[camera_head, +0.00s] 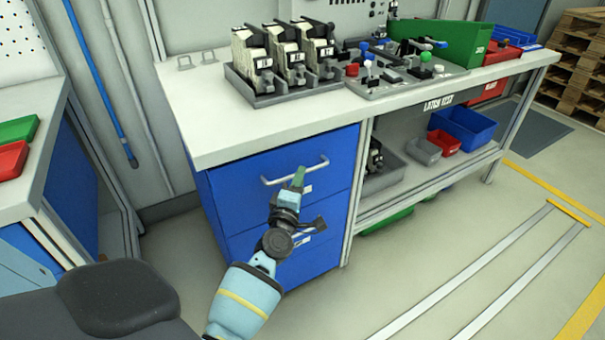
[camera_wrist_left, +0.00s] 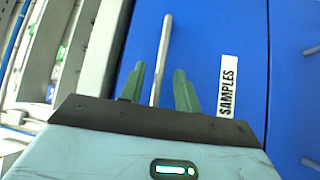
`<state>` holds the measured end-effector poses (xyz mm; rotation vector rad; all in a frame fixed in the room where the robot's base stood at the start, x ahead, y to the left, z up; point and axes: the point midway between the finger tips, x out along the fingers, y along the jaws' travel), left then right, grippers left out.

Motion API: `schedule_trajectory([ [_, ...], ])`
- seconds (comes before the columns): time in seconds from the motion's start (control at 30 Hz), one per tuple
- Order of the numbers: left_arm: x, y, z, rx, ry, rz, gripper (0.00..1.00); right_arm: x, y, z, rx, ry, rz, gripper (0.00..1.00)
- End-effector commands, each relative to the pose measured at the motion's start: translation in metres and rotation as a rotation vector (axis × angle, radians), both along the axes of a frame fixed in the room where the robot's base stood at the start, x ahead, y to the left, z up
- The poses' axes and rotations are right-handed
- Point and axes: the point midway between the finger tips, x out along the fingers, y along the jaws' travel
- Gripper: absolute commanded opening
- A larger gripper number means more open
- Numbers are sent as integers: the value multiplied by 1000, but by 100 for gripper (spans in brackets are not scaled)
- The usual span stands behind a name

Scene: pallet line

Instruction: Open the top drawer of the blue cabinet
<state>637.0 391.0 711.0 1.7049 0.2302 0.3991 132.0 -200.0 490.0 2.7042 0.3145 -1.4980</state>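The blue cabinet (camera_head: 222,210) stands under the left end of the workbench. Its top drawer (camera_head: 235,180) looks closed, with a pale bar handle (camera_head: 275,180) across the front. My left gripper (camera_head: 298,176) is at the middle of this handle, its green fingers pointing at the drawer front. In the left wrist view the fingers (camera_wrist_left: 157,85) are apart, with the handle bar (camera_wrist_left: 165,45) running between them and a gap showing on both sides. A "SAMPLES" label (camera_wrist_left: 228,85) is beside the handle. My right gripper is not in view.
The workbench top (camera_head: 205,115) overhangs the cabinet and carries a grey rack (camera_head: 265,98) of parts. A lower blue drawer (camera_head: 325,258) is below the top one. Another bench (camera_head: 30,150) stands at the left. The floor (camera_head: 400,270) in front and to the right is clear.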

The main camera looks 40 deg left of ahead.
Motion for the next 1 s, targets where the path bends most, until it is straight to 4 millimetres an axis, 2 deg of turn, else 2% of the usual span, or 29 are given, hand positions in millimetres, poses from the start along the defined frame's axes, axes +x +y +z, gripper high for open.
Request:
schedule_trajectory([
  [0.1, 15, 6, 1, 0, 0, 0, 32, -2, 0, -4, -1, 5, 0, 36],
  [0.23, 25, 10, 3, 1, 0, 0, 32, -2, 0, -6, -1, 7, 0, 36],
  [0.6, 30, 12, 4, 1, 1, 0, 32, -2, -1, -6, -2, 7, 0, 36],
  [0.87, 29, 12, 4, 1, 1, 0, 0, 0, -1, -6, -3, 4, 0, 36],
  [1.0, 29, 12, 4, 1, 1, 0, 0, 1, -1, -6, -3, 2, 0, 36],
])
